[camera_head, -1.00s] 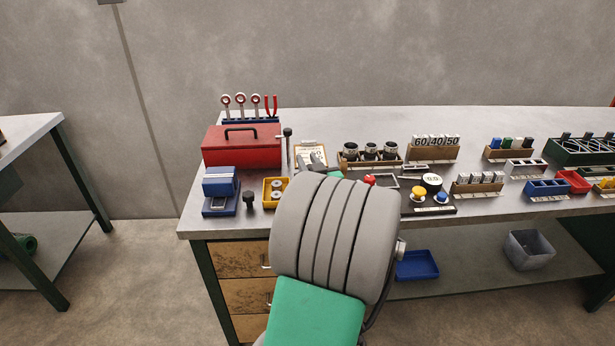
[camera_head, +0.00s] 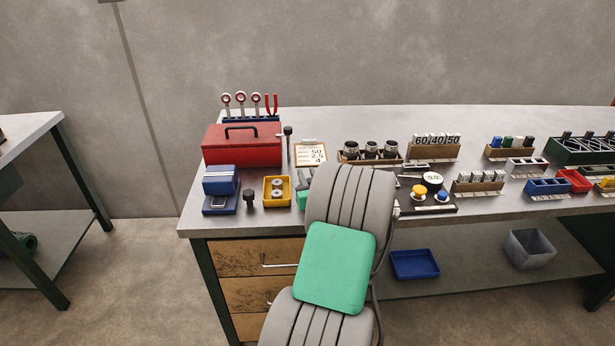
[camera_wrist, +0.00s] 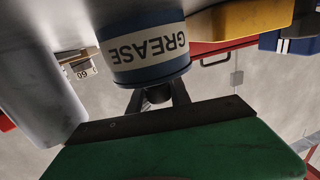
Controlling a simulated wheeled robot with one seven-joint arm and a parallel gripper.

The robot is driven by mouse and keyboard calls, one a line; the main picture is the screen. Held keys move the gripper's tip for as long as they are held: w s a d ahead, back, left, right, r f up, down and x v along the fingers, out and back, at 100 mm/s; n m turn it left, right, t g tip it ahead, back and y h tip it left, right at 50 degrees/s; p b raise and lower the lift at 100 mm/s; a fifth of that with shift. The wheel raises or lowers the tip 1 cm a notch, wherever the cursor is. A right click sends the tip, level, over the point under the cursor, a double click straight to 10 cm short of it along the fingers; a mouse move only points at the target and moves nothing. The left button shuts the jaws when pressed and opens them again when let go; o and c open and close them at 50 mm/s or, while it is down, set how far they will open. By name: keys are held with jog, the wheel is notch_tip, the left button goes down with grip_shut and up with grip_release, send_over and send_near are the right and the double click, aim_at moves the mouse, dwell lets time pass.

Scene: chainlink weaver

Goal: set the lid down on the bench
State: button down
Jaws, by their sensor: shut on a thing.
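In the wrist view a grease can (camera_wrist: 145,45) with a blue and white label appears upside down, its upper end toward my gripper. The lid (camera_wrist: 150,77) shows as a dark blue rim at that end, with a short dark knob (camera_wrist: 156,95). My gripper (camera_wrist: 158,97) is shut on the knob. No gap shows between lid and can, but I cannot tell whether they are seated together. In the head view my arm hides the can, the lid and my fingertips. The bench (camera_head: 450,118) carries many small things.
A red toolbox (camera_head: 240,148), blue block-like device (camera_head: 220,190), black knob (camera_head: 248,200) and yellow bin (camera_head: 277,192) stand at the bench's left. A clipboard (camera_head: 311,153) and socket rack (camera_head: 370,152) stand behind my arm.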

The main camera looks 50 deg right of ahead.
jog(key=c, duration=1.2)
grip_release()
